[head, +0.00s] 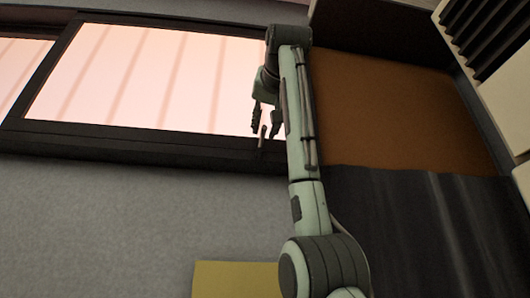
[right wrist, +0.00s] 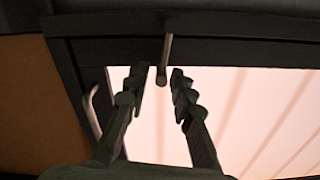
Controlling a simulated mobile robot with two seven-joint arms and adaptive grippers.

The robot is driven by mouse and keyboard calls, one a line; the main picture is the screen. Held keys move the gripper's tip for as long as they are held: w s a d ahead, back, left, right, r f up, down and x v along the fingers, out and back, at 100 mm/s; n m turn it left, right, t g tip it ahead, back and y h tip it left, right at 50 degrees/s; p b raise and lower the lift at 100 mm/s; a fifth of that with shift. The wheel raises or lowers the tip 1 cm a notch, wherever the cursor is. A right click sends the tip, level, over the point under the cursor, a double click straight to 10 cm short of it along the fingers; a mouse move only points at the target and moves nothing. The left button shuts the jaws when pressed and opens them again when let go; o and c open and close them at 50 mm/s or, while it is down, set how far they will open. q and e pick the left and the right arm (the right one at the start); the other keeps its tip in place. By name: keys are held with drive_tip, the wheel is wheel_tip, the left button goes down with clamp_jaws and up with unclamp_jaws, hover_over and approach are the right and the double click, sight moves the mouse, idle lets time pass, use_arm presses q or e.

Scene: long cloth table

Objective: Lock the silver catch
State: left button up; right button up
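A slim grey-silver catch lever (head: 262,136) sits on the lower dark frame of the window, near its right corner. In the right wrist view the lever (right wrist: 165,58) sticks out from the frame, its free end between my fingertips. My right gripper (head: 267,121) is open in front of the window; it also shows in the right wrist view (right wrist: 158,82). A gap shows on both sides of the lever, and I see no contact. A paler bent handle (right wrist: 91,108) is on the side frame, left of the gripper in the right wrist view. My left gripper is out of view.
The bright window pane (head: 150,75) has a dark frame (head: 130,143). Right of it are a brown panel (head: 400,110) and dark cloth (head: 420,230). A grey wall (head: 120,220) lies below the window, with a yellow surface (head: 232,280) at the bottom.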

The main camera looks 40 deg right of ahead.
drive_tip(key=shift+o, duration=0.3)
drive_tip(key=v, duration=1.2)
idle(0.5)
